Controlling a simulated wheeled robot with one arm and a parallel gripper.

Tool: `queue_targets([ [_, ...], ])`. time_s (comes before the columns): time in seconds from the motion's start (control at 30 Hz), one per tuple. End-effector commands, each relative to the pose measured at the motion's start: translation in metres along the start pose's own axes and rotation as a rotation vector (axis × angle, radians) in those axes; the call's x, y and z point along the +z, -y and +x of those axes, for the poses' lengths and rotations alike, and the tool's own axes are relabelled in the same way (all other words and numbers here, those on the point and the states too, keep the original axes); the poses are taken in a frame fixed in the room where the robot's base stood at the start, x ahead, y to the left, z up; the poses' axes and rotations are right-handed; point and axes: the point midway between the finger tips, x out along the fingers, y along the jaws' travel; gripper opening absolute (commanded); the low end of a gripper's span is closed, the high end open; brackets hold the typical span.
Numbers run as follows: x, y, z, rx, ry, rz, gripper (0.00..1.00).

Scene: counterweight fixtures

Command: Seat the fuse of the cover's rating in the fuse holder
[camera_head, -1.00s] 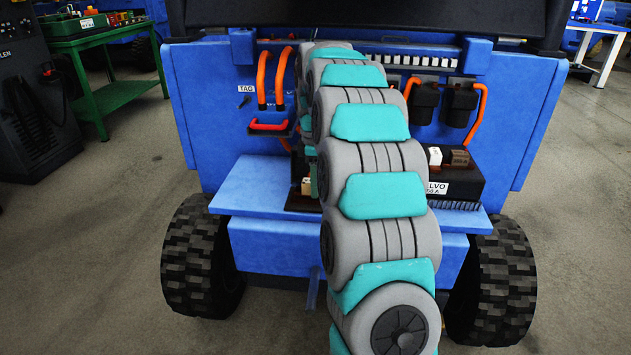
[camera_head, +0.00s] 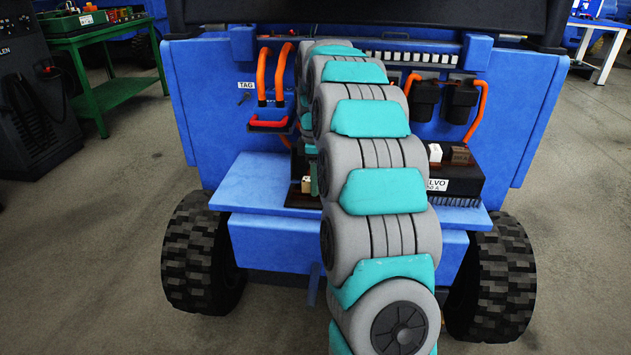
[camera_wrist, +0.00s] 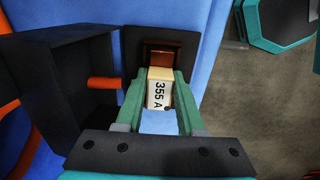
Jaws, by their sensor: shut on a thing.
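In the wrist view my gripper (camera_wrist: 159,79) is shut on a cream fuse (camera_wrist: 159,96) marked "355 A", with a green finger on each side. Beyond the fuse's far end is a brown part (camera_wrist: 159,56) on a dark plate, perhaps the fuse holder; I cannot tell whether they touch. In the head view my arm hides most of the gripper; a small cream block (camera_head: 307,185) shows left of the arm on a dark base. A black box (camera_head: 462,184) with a white label, partly hidden and ending in "A", stands right of the arm.
A white block (camera_head: 435,153) and a brown block (camera_head: 461,156) sit on the black box. A hollow dark box (camera_wrist: 62,95) with an orange rod lies close left of my gripper in the wrist view. Orange cables (camera_head: 262,77) run on the blue machine (camera_head: 205,110).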

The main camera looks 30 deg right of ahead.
Motion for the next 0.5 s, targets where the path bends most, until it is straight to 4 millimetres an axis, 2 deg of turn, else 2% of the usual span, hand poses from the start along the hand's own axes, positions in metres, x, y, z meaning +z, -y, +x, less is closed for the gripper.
queue_targets([
  [0.43,0.0,0.0,0.0083,0.0,0.0,0.0,0.0],
  [0.47,0.0,0.0,0.0082,0.0,0.0,0.0,0.4],
  [0.5,0.0,0.0,0.0083,-0.001,0.0,0.0,0.44],
])
